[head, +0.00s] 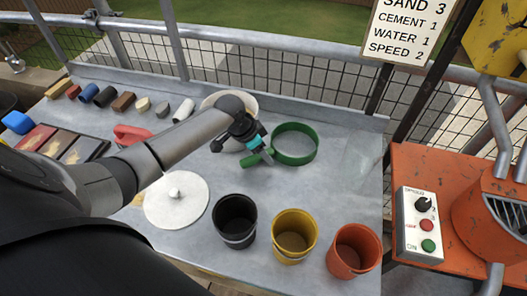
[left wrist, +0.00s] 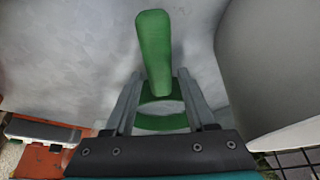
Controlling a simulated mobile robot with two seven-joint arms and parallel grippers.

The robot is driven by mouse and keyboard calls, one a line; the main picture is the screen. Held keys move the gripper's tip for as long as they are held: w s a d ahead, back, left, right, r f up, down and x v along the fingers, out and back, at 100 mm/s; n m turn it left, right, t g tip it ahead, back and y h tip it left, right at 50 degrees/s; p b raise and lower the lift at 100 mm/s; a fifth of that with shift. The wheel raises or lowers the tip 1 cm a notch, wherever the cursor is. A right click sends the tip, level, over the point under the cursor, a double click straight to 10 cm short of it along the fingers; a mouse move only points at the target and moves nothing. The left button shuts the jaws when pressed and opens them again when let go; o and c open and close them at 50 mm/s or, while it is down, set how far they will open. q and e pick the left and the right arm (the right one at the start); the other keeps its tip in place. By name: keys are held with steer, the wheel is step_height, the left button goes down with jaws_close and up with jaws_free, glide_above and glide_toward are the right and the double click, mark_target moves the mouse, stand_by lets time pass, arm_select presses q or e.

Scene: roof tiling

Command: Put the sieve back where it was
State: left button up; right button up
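The green sieve (head: 316,150) lies on the grey table, right of the white bowl. Its round rim is to the right and its handle (head: 252,160) points left. My left gripper (head: 264,151) is over the handle, near where it joins the rim. In the left wrist view the handle (left wrist: 154,45) passes between the two fingers (left wrist: 158,82), with a narrow gap showing at each side. The fingers look open around it. Part of the green rim (left wrist: 160,123) shows behind the fingers. My right gripper is not in view.
Black (head: 235,219), yellow (head: 294,236) and orange (head: 353,251) buckets stand along the front edge. A white round lid (head: 177,203) lies left of them. The white bowl (head: 248,102) is behind my left gripper. An orange machine with a control box (head: 419,224) stands right.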

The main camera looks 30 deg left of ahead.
arm_select(q)
steer(key=shift+o, duration=0.4)
steer(key=shift+r, duration=0.15)
steer(key=shift+r, duration=0.25)
steer(key=p+v, duration=0.3)
steer(key=v, duration=0.8)
steer(key=shift+s, duration=0.2)
steer(key=shift+a+r, duration=0.15)
steer(key=shift+a, duration=0.05)
